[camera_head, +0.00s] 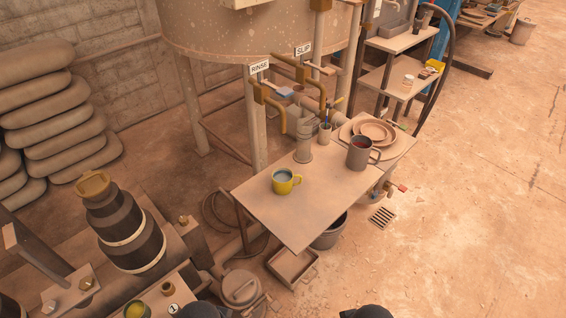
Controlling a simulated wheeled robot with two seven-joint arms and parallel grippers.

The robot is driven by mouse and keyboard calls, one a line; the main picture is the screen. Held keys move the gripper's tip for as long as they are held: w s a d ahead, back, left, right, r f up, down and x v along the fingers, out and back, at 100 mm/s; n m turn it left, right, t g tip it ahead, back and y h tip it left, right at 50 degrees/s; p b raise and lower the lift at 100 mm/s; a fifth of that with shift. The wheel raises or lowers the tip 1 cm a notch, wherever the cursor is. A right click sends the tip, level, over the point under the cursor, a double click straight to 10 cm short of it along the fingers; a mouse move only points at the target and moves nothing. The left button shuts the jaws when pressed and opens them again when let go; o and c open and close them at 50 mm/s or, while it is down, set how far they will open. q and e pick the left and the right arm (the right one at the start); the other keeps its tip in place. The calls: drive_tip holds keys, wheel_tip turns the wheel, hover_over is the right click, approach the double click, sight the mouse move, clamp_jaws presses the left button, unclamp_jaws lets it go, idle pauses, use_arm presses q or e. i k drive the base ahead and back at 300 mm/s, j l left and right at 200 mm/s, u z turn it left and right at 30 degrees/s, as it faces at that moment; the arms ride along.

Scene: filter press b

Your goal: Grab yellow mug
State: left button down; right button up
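The yellow mug (280,187) stands upright on a dusty tan table (318,205), left of the table's middle. Its handle points to the right, and something pale grey-blue shows inside it. Nothing is touching the mug. Neither of my grippers can be made out; only dark rounded shapes, which look like parts of my own arms, show at the bottom edge.
A grey-brown mug (358,154) with dark red contents, a tall cup (303,150), a brush holder (325,134) and stacked plates (350,130) stand behind the mug. Taps (282,118) overhang the back left. The table's front is clear. A bucket (328,236) stands below.

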sight(282, 178)
drive_tip(key=i+l+u, duration=0.25)
drive_tip(key=l+u, duration=0.25)
drive_tip(key=l, duration=1.2)
drive_tip(key=l+u, duration=0.45)
drive_tip(key=l, duration=1.25)
drive_tip(key=k, duration=0.05)
